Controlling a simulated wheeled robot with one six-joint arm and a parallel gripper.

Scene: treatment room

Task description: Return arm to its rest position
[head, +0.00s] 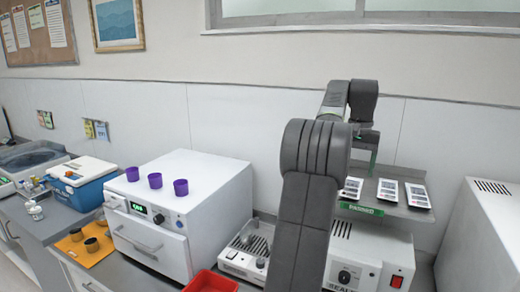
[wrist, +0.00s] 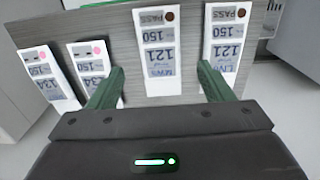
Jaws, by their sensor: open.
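My gripper (wrist: 160,84) is open, its two green fingers apart with nothing between them touching. In the head view my gripper (head: 372,160) hangs at the end of my raised arm, above a grey shelf (head: 388,208). White labelled pouches lie on the shelf: one at left (head: 350,188), one in the middle (head: 387,190) and one at right (head: 417,195). The wrist view shows several pouches, including one (wrist: 158,50) seen between the fingers and one (wrist: 225,45) by the right finger. My arm hides part of the shelf's left side.
A green sign (head: 360,208) marks the shelf edge above a sealer machine (head: 370,262). Left are a white oven (head: 180,215) with purple cups (head: 155,180) on top, an orange mat (head: 85,245), a blue box (head: 85,190) and a red bin (head: 210,282). A white cabinet (head: 485,240) stands right.

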